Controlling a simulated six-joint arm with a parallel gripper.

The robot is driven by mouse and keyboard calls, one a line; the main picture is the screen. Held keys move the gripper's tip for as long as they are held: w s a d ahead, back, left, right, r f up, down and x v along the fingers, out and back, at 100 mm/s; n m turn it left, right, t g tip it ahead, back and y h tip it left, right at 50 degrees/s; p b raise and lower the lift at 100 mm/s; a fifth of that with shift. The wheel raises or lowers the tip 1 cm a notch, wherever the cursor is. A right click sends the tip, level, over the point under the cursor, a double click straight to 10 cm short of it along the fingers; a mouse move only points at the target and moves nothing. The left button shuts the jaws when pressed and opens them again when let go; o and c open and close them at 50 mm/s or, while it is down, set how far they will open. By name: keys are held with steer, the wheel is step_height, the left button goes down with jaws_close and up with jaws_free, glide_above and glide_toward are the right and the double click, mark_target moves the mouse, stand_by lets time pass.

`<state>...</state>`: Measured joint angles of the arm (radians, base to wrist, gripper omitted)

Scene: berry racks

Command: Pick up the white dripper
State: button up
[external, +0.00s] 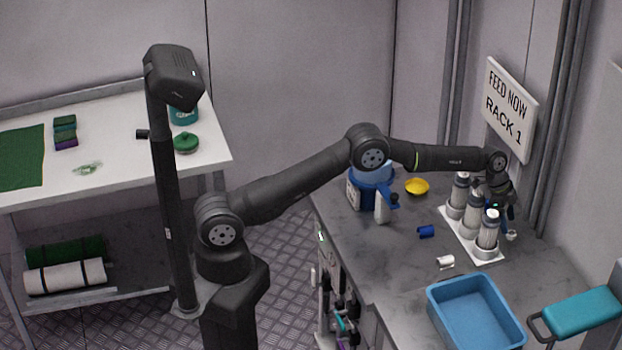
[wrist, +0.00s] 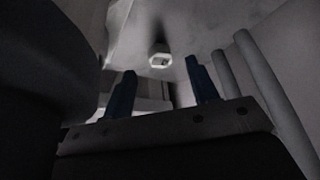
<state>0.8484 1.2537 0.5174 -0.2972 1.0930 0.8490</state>
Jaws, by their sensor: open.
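In the external view my gripper (external: 509,212) is at the far right end of the counter, behind the bottle rack and partly hidden by its bottles. It points down, and its dark blue fingers are open. A small white piece (external: 511,236) shows just below it. Another small white cylindrical piece (external: 446,262) lies on the counter in front of the rack. I cannot tell for certain which one is the white dripper. In the wrist view the two fingers (wrist: 162,88) stand apart with nothing between them. A small white ring-like piece (wrist: 160,60) shows beyond the fingertips, apart from them.
A white rack (external: 488,254) holds grey bottles with white tops, close to my gripper. A blue cylinder (external: 426,231), a yellow bowl (external: 417,187) and a blue machine (external: 371,190) stand to the left. A blue bin (external: 476,315) sits at the front. Wall pipes rise behind.

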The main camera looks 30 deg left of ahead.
mark_target(510, 232)
steer(key=x, duration=0.4)
steer(key=shift+f, duration=0.1)
steer(key=shift+c, duration=0.2)
steer(key=c, duration=1)
